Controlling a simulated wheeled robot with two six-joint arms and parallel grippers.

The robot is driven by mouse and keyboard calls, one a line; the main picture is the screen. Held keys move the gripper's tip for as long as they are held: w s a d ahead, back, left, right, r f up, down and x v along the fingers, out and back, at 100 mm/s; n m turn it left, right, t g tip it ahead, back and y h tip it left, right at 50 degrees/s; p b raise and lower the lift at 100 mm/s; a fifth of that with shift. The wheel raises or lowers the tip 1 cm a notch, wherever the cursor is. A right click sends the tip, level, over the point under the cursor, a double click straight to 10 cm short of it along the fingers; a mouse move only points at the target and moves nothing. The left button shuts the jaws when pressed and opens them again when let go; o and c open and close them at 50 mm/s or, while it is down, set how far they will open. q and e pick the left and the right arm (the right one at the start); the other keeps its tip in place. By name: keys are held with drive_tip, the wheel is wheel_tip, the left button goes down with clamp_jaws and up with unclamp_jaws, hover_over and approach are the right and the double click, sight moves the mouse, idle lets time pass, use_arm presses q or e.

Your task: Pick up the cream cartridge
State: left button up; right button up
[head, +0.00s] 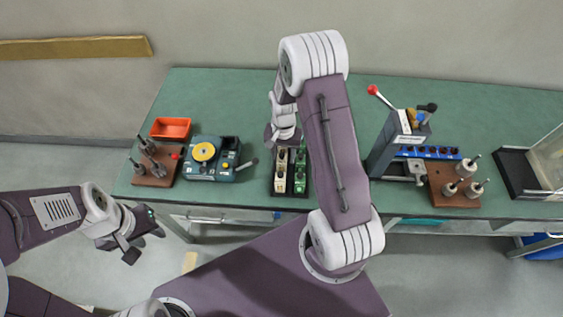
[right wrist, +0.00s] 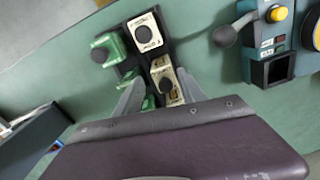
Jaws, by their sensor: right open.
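Cream cartridges (head: 280,172) stand in a black tray (head: 291,193) on the green bench, beside a row of green cartridges (head: 300,172). In the right wrist view, one cream cartridge (right wrist: 145,34) sits at the tray's far end. A nearer cream cartridge (right wrist: 177,97) shows between the fingers of my right gripper (right wrist: 160,80), which is open. Its lower part is hidden by the gripper body, and I cannot tell whether the fingers touch it. In the head view, my right gripper (head: 283,137) is over the tray's back end. My left gripper (head: 143,243) is open and empty in front of the bench.
A blue-grey device with a yellow dial (head: 205,152) stands left of the tray. Further left are an orange bin (head: 171,128) and a brown block with spindles (head: 153,165). A lever press (head: 395,140) and another brown spindle block (head: 456,190) stand to the right.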

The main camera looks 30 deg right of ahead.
sight(282, 162)
drive_tip(key=shift+w+f, duration=0.25)
drive_tip(key=shift+f, duration=0.3)
drive_tip(key=f, duration=0.5)
drive_tip(key=shift+w+p, duration=0.25)
drive_tip(key=shift+p, duration=0.15)
clamp_jaws()
